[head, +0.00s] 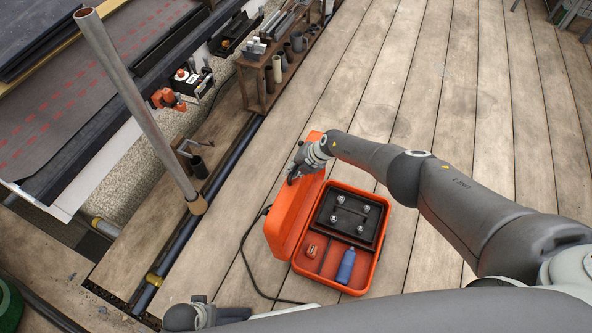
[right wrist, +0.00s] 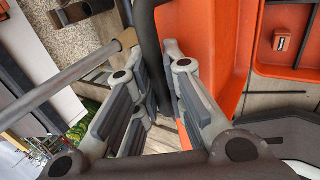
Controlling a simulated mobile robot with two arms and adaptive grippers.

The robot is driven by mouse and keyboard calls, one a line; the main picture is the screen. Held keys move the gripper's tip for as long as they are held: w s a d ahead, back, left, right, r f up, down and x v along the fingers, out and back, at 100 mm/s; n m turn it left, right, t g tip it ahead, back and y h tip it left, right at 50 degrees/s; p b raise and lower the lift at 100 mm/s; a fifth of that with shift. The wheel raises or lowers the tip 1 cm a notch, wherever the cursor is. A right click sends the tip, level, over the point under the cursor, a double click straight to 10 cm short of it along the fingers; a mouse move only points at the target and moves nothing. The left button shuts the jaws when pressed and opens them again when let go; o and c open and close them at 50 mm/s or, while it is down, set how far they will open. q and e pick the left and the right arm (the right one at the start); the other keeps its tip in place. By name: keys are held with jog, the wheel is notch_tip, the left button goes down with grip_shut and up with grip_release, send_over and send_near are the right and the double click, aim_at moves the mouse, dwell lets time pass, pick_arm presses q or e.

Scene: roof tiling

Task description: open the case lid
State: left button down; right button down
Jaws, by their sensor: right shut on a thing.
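The orange case (head: 374,275) stands open on the plank deck. Its lid (head: 289,216) is swung up and over to the left of the case body, leaving the inside exposed. My right gripper (head: 293,173) is at the far left edge of the lid. In the right wrist view its fingers (right wrist: 168,95) are closed around a dark bar (right wrist: 149,42) beside the orange lid (right wrist: 200,50). Only a grey part of my left arm's end shows at the bottom edge of the head view; its fingers cannot be made out.
A dark tray (head: 347,228) with several metal pieces and a blue bottle (head: 346,267) lie in the case. A slanted metal pole (head: 140,105) and a wooden rack (head: 262,90) stand to the left. A black cable (head: 246,262) runs beside the case.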

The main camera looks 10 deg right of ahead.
jog(key=shift+w+a, duration=0.15)
jog(key=shift+a, duration=0.05)
dwell(0.3)
jog(key=c, duration=1.5)
grip_release()
jog(key=shift+d, duration=0.1)
